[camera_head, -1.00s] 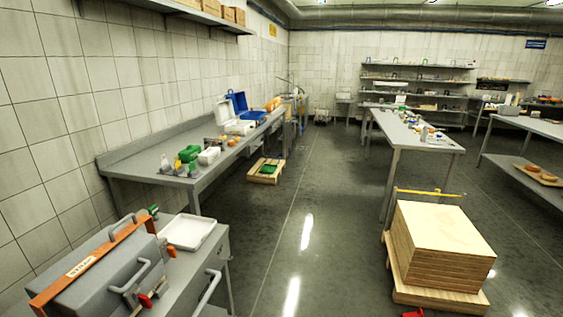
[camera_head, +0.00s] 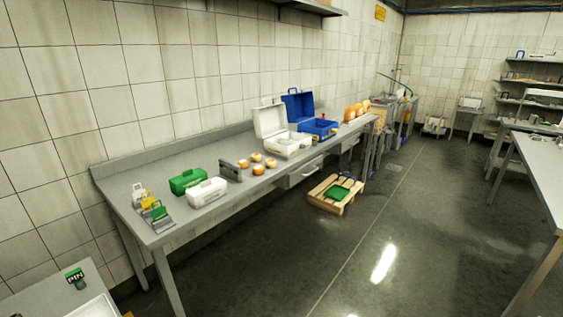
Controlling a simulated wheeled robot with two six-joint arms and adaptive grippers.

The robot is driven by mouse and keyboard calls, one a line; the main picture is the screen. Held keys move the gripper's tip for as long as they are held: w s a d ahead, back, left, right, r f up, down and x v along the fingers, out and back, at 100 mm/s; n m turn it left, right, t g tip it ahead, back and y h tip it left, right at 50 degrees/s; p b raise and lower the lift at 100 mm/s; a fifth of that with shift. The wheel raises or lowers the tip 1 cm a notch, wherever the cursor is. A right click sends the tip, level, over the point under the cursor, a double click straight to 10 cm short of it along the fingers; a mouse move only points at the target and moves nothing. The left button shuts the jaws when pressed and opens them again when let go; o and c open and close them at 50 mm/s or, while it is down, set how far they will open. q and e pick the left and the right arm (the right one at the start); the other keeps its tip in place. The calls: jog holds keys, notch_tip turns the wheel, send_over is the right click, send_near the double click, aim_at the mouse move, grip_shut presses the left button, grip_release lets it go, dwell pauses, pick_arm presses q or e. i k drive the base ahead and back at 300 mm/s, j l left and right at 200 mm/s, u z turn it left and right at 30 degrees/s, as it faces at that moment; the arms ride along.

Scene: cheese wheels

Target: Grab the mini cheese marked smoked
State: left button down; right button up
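Several mini cheeses (camera_head: 257,169), small orange and pale rounds, sit together on the long metal table (camera_head: 118,186) along the left wall. They are beside a small dark grey box (camera_head: 233,170). Any marking on them is too small to read, so I cannot tell which one is marked smoked. Larger orange cheeses (camera_head: 357,110) stand at the table's far end. Neither of my grippers shows in the head view.
A green case (camera_head: 187,181), a white case (camera_head: 207,192), an open white case (camera_head: 286,146) and an open blue case (camera_head: 318,127) stand on the table. A wooden pallet (camera_head: 325,203) lies on the floor beside it. The floor (camera_head: 330,270) at centre is clear.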

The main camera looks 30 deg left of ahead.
aim_at(258, 170)
jog(key=i+j+u, duration=0.15)
jog(key=i+u, duration=0.5)
jog(key=u, duration=0.2)
jog(key=i+u, duration=0.45)
jog(key=i+l+u, duration=0.2)
jog(key=u, duration=0.25)
jog(key=i+l+u, duration=0.3)
jog(key=u, duration=0.15)
